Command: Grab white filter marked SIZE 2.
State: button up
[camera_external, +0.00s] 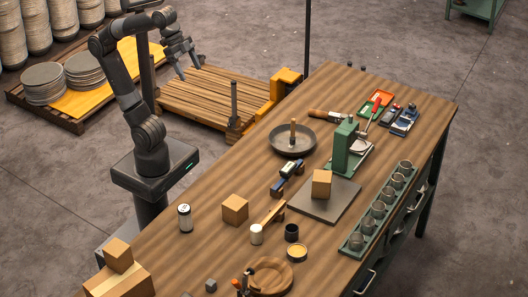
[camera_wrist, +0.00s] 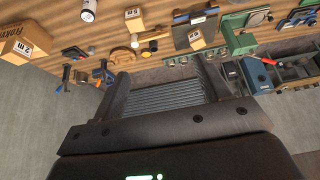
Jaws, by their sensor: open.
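A white cylinder (camera_external: 185,217) with a dark mark on its side stands upright at the table's left edge; the mark is too small to read. A similar white cylinder (camera_wrist: 88,10) shows at the top of the wrist view. I cannot tell which one bears SIZE 2. My gripper (camera_external: 190,72) is open and empty, raised high beyond the table's left side, well away from both cylinders. Its fingers (camera_wrist: 161,72) show in the wrist view with nothing between them.
A cardboard box (camera_external: 235,208) stands between the cylinders. Larger boxes (camera_external: 118,270) stand at the near left corner.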

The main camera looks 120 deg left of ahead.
jog(key=w+d+r+m+h, duration=0.1)
jog(key=w+d+r+m, duration=0.15)
jog(key=w+d, duration=0.75)
jog(key=m+g, duration=0.2)
jog(key=m, duration=0.1)
send_over(183, 207)
jog(key=s, duration=0.2)
notch_tip(183, 207, down, 2)
jog(key=shift+n+h, duration=0.25)
jog(key=shift+h, duration=0.15)
jog(key=f, duration=2.3)
jog(key=w+f, duration=0.1)
jog(key=f, duration=1.1)
jog(key=shift+a+f, duration=0.15)
jog(key=shift+f, duration=0.05)
jog(key=shift+x, duration=3.3)
jog(key=shift+a, duration=0.15)
jog(key=c, duration=1.1)
